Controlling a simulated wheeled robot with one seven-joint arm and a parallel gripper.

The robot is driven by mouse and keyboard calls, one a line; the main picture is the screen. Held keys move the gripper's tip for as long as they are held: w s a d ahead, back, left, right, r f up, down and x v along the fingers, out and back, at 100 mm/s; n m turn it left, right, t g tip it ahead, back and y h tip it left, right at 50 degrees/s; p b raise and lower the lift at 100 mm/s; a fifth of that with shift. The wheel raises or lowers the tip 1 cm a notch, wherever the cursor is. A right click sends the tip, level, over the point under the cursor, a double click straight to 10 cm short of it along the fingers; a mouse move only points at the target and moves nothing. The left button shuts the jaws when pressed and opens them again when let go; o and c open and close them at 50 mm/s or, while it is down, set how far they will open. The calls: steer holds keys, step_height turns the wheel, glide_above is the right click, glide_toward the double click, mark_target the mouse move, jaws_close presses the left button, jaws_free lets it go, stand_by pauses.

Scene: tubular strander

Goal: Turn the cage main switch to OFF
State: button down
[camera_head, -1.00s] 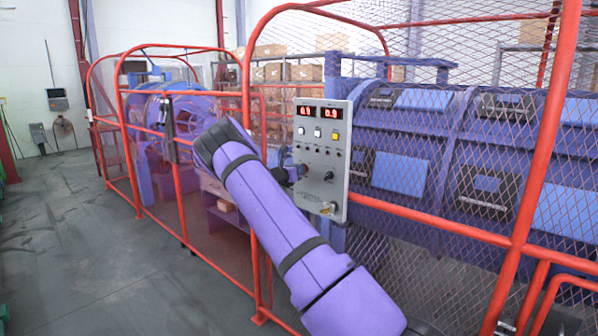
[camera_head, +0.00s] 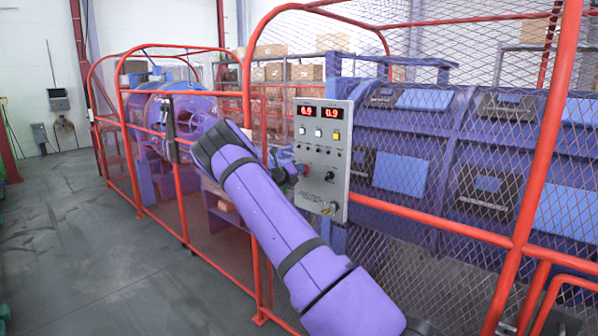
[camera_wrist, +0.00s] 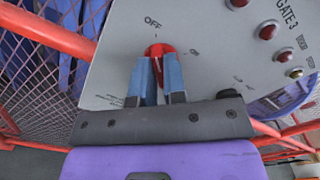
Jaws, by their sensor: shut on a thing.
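The main switch is a red knob (camera_wrist: 158,50) on a grey control panel (camera_wrist: 120,75). In the wrist view the word OFF is printed just above it, and a second label, probably ON, is to its right. My gripper (camera_wrist: 160,75) is shut on the knob, one blue finger on each side. The knob's top shows just below the OFF mark; its lower part is hidden between the fingers, so its exact angle is hard to tell.
Above the knob's row the panel carries red displays (camera_head: 319,112) and buttons; a black knob (camera_head: 329,176) and a key-like part (camera_head: 329,208) are close by. Red guard rails (camera_head: 430,222) and mesh surround the purple machine. Open floor (camera_head: 80,240) lies at left.

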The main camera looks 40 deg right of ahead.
steer(key=shift+a, duration=0.1)
stand_by(0.3)
steer(key=c, duration=1.2)
jaws_free()
steer(key=a, duration=1)
steer(key=shift+s+a, duration=0.35)
steer(key=shift+s, duration=0.05)
